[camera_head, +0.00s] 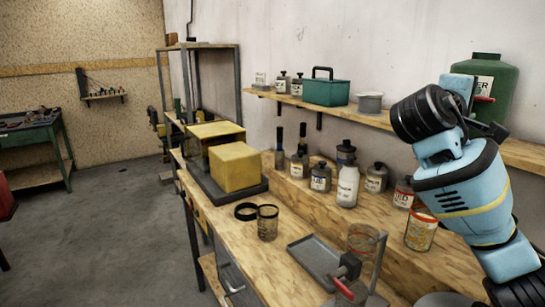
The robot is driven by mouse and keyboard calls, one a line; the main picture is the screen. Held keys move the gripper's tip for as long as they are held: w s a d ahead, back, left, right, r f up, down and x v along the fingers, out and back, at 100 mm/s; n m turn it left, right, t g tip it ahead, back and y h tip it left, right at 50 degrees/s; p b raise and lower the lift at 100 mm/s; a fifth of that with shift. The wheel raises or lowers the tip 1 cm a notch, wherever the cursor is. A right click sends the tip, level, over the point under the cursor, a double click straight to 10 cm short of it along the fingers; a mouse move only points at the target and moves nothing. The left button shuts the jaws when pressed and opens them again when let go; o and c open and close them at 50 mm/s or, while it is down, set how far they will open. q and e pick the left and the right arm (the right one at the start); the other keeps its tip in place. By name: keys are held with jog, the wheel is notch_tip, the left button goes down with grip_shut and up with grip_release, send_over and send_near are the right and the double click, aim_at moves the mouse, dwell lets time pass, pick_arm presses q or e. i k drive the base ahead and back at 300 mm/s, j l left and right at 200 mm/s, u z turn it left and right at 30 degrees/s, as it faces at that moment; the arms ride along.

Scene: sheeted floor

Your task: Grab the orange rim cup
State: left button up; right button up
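A clear glass cup with an orange-brown rim (362,238) stands upright on the wooden workbench (250,248), right of the grey tray. Part of it is hidden by a metal post and clamp in front. My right arm comes in from the right, and its gripper end (462,90) is raised above and to the right of the cup, well apart from it. The fingers are not clear, so I cannot tell if they are open or shut. My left gripper is not in view.
A glass jar with orange contents (420,232) stands right of the cup. A grey tray (314,259) and a clamp with a red handle (345,272) are close by. A black-rimmed glass (267,222), a yellow block (236,168) and several bottles stand further back.

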aim_at(421, 227)
jog(key=k+j, duration=0.1)
jog(key=j, duration=0.2)
jog(key=k+j, duration=0.15)
jog(key=j, duration=0.2)
jog(key=k+j, duration=0.1)
jog(key=j, duration=0.2)
jog(key=k+j, duration=0.15)
jog(key=j, duration=0.2)
